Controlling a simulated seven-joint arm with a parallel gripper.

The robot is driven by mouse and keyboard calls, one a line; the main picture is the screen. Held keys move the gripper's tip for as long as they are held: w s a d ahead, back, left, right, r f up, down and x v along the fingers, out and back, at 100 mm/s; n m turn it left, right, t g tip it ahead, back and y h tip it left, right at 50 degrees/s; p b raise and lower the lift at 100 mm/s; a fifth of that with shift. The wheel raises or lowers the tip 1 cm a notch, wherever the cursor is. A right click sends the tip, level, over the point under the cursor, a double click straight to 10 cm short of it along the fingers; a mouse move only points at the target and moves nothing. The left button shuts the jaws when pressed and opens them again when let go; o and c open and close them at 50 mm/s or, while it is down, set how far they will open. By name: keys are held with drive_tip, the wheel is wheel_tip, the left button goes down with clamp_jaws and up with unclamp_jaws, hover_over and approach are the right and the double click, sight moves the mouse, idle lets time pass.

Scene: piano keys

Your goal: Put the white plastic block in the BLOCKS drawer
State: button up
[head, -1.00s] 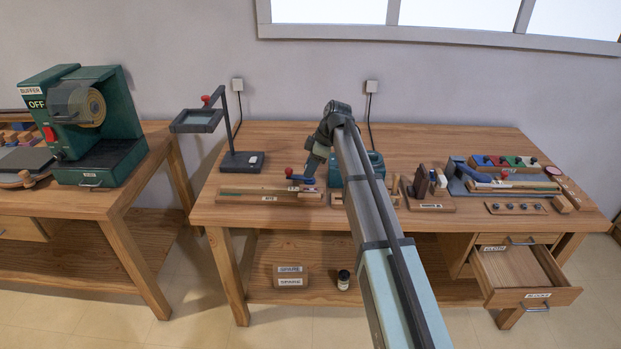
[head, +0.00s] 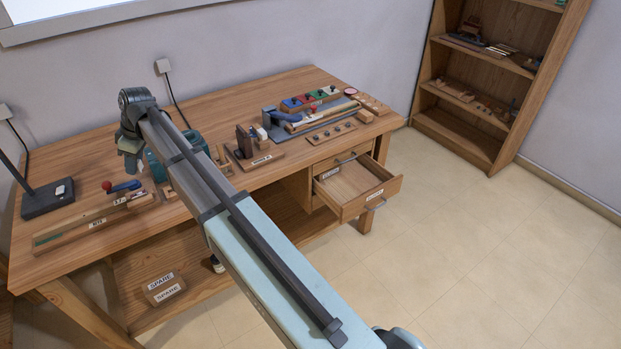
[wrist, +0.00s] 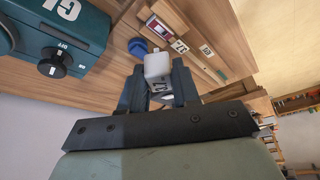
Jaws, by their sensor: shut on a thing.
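In the wrist view my gripper (wrist: 158,78) is shut on the white plastic block (wrist: 157,65), which sits between its two dark fingers and sticks out past their tips. In the head view my gripper (head: 130,162) hangs over the left part of the workbench; the block cannot be made out there. The BLOCKS drawer (head: 347,187) is pulled out at the right of the bench, below a closed drawer. Its visible inside looks empty. My gripper is well to the left of it and higher.
My arm crosses the head view diagonally. A blue tool with a red knob (head: 122,187) lies near my gripper, by a long wooden rail (head: 75,232). Jigs and a coloured tray (head: 310,98) stand on the bench's right part. Floor right of the drawer is clear.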

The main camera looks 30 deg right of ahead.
drive_tip(key=s+d+r+m+t+h, duration=0.1)
drive_tip(key=s+d+m+t+h, duration=0.1)
drive_tip(key=s+d+m, duration=0.35)
drive_tip(key=m, duration=0.1)
hover_over(354, 190)
drive_tip(key=s, duration=0.2)
wheel_tip(354, 190, down, 28)
drive_tip(key=shift+w+d+f, duration=0.1)
drive_tip(key=shift+d+f, duration=0.05)
drive_tip(key=shift+f, duration=2.15)
drive_tip(key=shift+w+d+f, duration=0.1)
drive_tip(key=shift+f, duration=2.2)
